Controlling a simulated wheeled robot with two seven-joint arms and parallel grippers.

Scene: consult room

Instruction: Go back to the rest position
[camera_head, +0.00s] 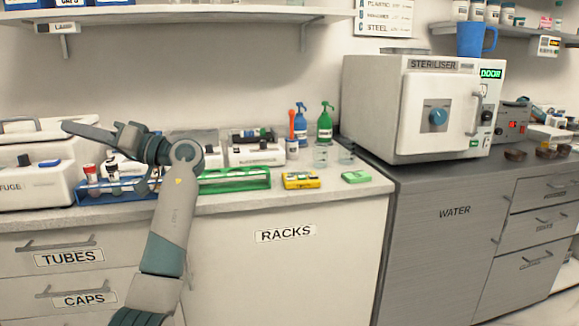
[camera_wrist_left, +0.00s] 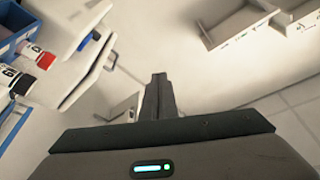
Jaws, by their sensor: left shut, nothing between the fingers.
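My left gripper (camera_head: 70,127) is at the left of the head view, at the end of my raised arm, pointing left above the counter. Its fingers are shut and hold nothing. In the left wrist view the closed fingers (camera_wrist_left: 158,82) stand in the middle, with open space around them. Behind the gripper and arm in the head view is a blue rack (camera_head: 75,194) with capped tubes, partly hidden by my arm. My right gripper is not in view.
A white centrifuge (camera_head: 35,185) stands at the far left. A green rack (camera_head: 235,181) is right of my arm. A steriliser (camera_head: 415,105) stands on the right counter. Drawers are below.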

